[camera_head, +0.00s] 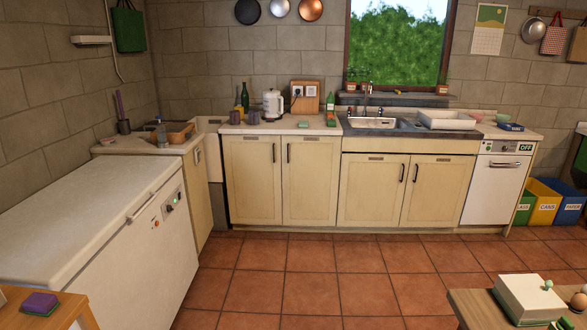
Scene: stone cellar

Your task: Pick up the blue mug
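I cannot make out a clearly blue mug. Two small dark purplish cups or mugs stand on the back counter left of the white kettle: one on the left (235,117) and one on the right (254,117). They are too small to tell handles or exact colour. A small blue item (510,127), flat like a box or tray, lies at the right end of the counter; I cannot tell what it is. Neither of my grippers shows in the head view.
A white chest freezer (80,215) fills the left. A wooden table corner with a purple-and-green sponge (40,303) is at bottom left; a table with a white box (530,298) is at bottom right. Recycling bins (545,205) stand far right. The tiled floor (320,270) between is clear.

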